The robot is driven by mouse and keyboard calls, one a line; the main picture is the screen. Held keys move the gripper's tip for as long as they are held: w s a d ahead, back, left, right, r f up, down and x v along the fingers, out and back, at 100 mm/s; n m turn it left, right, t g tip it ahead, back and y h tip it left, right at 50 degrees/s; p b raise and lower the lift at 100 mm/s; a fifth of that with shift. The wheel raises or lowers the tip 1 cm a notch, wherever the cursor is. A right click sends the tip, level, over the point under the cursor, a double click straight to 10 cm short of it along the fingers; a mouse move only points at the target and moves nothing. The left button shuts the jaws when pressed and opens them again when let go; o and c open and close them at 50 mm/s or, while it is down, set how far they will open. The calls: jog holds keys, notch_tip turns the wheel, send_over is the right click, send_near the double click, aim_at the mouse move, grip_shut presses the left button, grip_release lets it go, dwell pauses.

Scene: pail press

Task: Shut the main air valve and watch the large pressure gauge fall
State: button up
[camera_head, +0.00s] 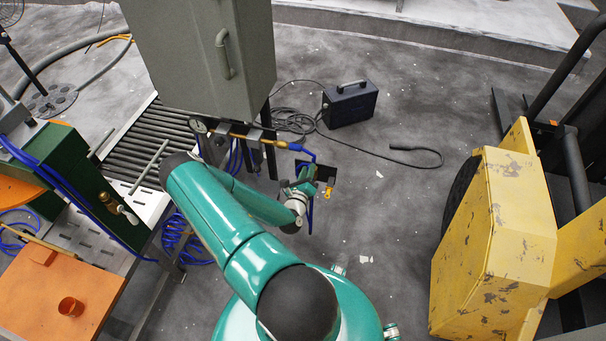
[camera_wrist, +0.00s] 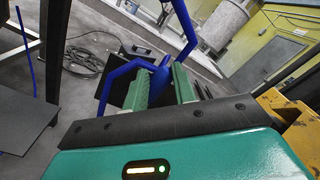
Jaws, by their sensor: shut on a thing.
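The air valve's blue handle (camera_head: 302,151) is at the end of a brass pipe (camera_head: 245,136) below the grey cabinet. My gripper (camera_head: 304,178) is at the handle. In the wrist view, the green fingers of my gripper (camera_wrist: 160,84) are closed around part of the blue handle (camera_wrist: 181,17), whose bent arms stick out to both sides. The valve body is mostly hidden behind the fingers. A round pressure gauge (camera_head: 198,126) with a pale face sits at the left end of the pipe. It is too small to read, and I cannot see its needle.
A grey cabinet (camera_head: 200,55) stands over a roller conveyor (camera_head: 150,135). A black box (camera_head: 350,103) with a cable lies on the floor behind. A yellow vehicle (camera_head: 495,240) stands at right. Blue hoses (camera_head: 180,238) hang at left. Floor between vehicle and valve is clear.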

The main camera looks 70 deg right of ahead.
jog(key=shift+w+a+f, duration=0.25)
jog(key=shift+w+f, duration=0.05)
jog(key=shift+w, duration=0.4)
jog(key=shift+c, duration=0.3)
jog(key=shift+w+a+f, duration=0.1)
jog(key=shift+w+f, duration=0.15)
jog(key=shift+w, duration=0.35)
jog(key=shift+w+a+f, duration=0.1)
jog(key=shift+w+f, duration=0.1)
jog(key=shift+w, duration=0.35)
jog(key=shift+c, duration=0.3)
jog(key=shift+w, duration=0.1)
jog(key=shift+w+f, duration=0.75)
jog(key=shift+w, duration=0.1)
